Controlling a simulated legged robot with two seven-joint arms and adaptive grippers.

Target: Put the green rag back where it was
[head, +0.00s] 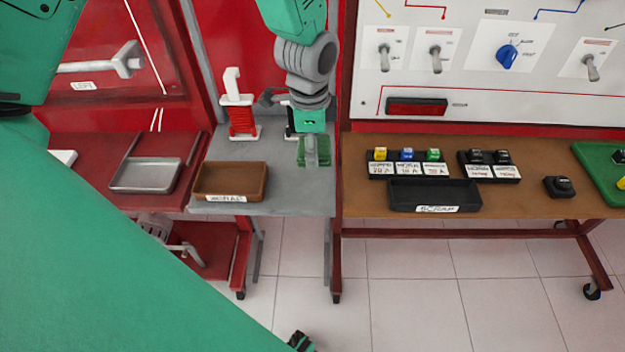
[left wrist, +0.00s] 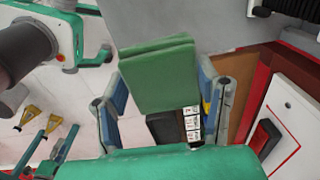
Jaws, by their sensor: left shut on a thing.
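The green rag (head: 322,152) is a folded green pad. My left gripper (head: 311,150) is shut on it, reaching down from the top of the head view over the right part of the grey bench (head: 270,207). In the left wrist view the rag (left wrist: 160,75) sits between the two blue and grey fingers, its folded layers showing. I cannot tell whether the rag touches the bench top. I cannot make out my right gripper.
A brown tray (head: 231,180) stands on the bench, with a red-bodied tool (head: 241,118) behind it. On the brown table to the right are a black scrap tray (head: 434,195) and rows of labelled blocks. A metal tray (head: 146,174) lies on the red cart at left.

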